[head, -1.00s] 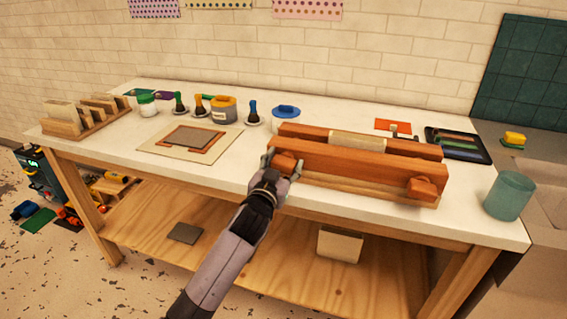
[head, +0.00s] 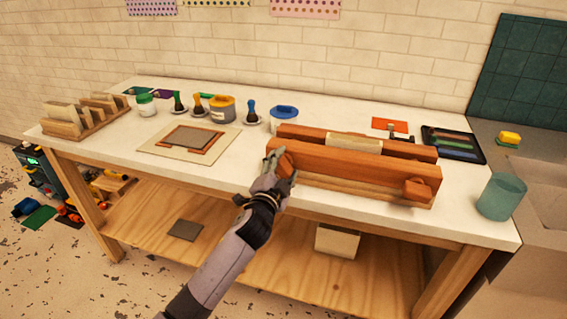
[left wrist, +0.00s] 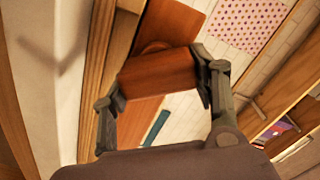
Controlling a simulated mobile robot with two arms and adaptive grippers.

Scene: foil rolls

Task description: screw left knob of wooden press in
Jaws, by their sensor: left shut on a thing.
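The wooden press (head: 350,165) lies along the front right of the white table, with a pale block held between its two reddish-brown bars. Its left knob (left wrist: 157,76) is a wooden block at the left end of the front bar. My left gripper (head: 279,162) is at this knob and shut on it, with one finger on each side in the left wrist view. The knob looks tilted there. The right knob (head: 417,189) sits free at the other end of the front bar. My right gripper is in neither view.
A teal cup (head: 501,197) stands to the right of the press, near the table edge. A blue-lidded tub (head: 284,118) stands just behind its left end. A black tray (head: 455,145) lies at the back right. The table front left of the press is clear.

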